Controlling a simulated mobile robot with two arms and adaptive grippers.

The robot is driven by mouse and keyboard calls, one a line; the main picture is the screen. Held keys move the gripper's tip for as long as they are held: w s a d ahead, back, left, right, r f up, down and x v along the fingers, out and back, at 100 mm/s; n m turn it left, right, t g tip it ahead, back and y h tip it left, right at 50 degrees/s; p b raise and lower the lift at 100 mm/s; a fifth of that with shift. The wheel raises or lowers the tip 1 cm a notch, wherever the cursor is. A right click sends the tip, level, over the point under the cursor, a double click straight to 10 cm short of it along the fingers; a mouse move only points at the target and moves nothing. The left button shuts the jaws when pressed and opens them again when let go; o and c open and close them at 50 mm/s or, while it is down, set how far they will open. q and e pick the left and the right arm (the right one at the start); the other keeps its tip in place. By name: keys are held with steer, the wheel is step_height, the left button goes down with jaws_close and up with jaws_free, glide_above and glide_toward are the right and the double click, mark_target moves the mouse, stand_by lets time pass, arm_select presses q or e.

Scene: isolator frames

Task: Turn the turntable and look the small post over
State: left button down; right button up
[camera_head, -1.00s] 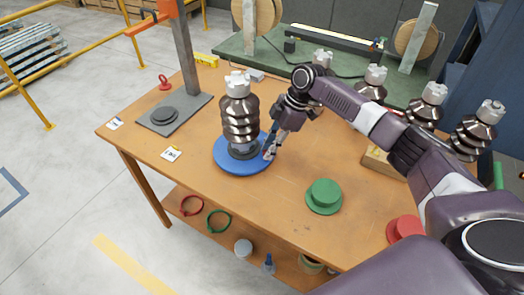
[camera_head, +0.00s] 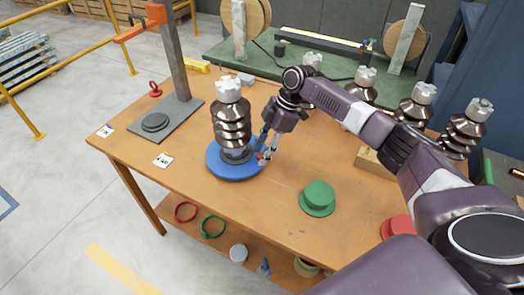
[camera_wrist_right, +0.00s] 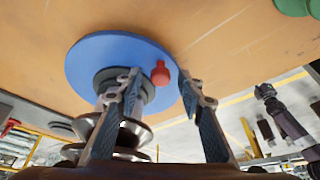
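The turntable (camera_head: 222,171) is a blue disc on the wooden table. The small post (camera_head: 232,122), dark and ribbed with a pale metal top, stands upright on it. In the wrist view the turntable (camera_wrist_right: 95,60) shows with a red knob (camera_wrist_right: 160,73) near its rim; the knob also shows at its right side in the head view (camera_head: 259,156). My right gripper (camera_head: 267,152) is at the turntable's right edge. In the wrist view its fingers (camera_wrist_right: 160,84) are apart, one each side of the knob, with no clear contact. The post's lower part is partly hidden there. My left gripper is out of view.
Several similar posts (camera_head: 414,106) stand at the back right. A green flanged piece (camera_head: 318,196) and a red one (camera_head: 396,227) sit on the table's right. A grey stand plate (camera_head: 180,120) with a column is at left. The table's front left is fairly clear.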

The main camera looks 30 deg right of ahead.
steer(key=v, duration=1.2)
stand_by(0.4)
